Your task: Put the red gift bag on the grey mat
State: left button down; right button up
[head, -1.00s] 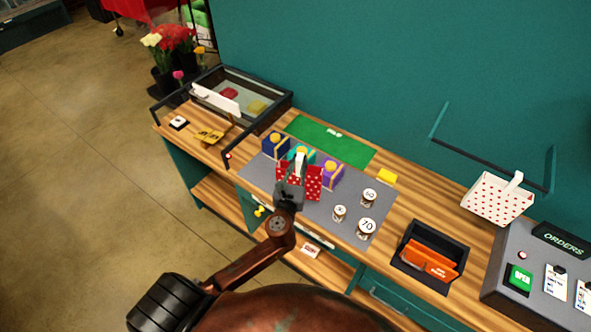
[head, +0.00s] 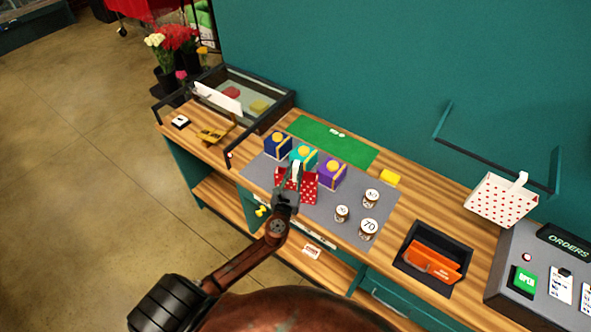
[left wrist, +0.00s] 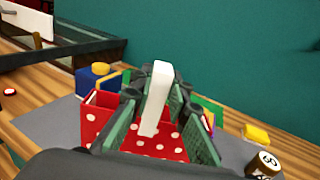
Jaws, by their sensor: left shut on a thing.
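The red gift bag (head: 309,187) has white dots and a white handle, and looks upright. My left gripper (head: 290,193) is shut on its handle. In the left wrist view the white handle (left wrist: 156,98) stands between the two fingers (left wrist: 158,112), with the red bag (left wrist: 97,117) around and below them. The bag is over the front part of the grey mat (head: 318,213); its base is partly hidden by the gripper, so I cannot tell whether it touches the mat. My right gripper is not in view.
Blue (head: 277,146), teal (head: 303,157) and purple (head: 329,174) boxes stand close behind the bag. Several numbered tins (head: 369,229) stand on the mat's right part. A green mat (head: 345,147) lies behind, and a black tray (head: 411,266) is at right.

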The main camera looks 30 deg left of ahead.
pick_arm(q)
jog(key=shift+f, duration=0.15)
jog(key=c, duration=1.8)
grip_release()
jog(key=shift+c, duration=0.2)
jog(key=shift+s, duration=0.2)
jog(key=b+v, duration=0.2)
jog(key=v, duration=0.9)
jog(key=s+a+f+n+g+h, duration=0.1)
jog(key=s+a+f+n+g, duration=0.25)
jog(key=f, duration=1.05)
jog(key=s+f+n+g+h, duration=0.1)
jog(key=s+f+n+g, duration=0.35)
jog(key=f, duration=0.95)
jog(key=s+a+f+n+g, duration=0.2)
jog(key=s+f+n, duration=0.3)
jog(key=f, duration=0.9)
jog(key=s+d+f+n+g+h, duration=0.1)
jog(key=s+d+f+n+g, duration=0.1)
jog(key=s+f+n, duration=0.4)
jog(key=s+d+f+n+g+h, duration=0.1)
jog(key=s+f+n, duration=0.5)
jog(key=s, duration=0.9)
jog(key=s+d+f+n+g+h, duration=0.1)
jog(key=s+d+f+n+g, duration=0.2)
jog(key=s+f+n, duration=0.3)
jog(key=s+f, duration=0.3)
jog(key=s, duration=0.2)
jog(key=shift+f, duration=0.3)
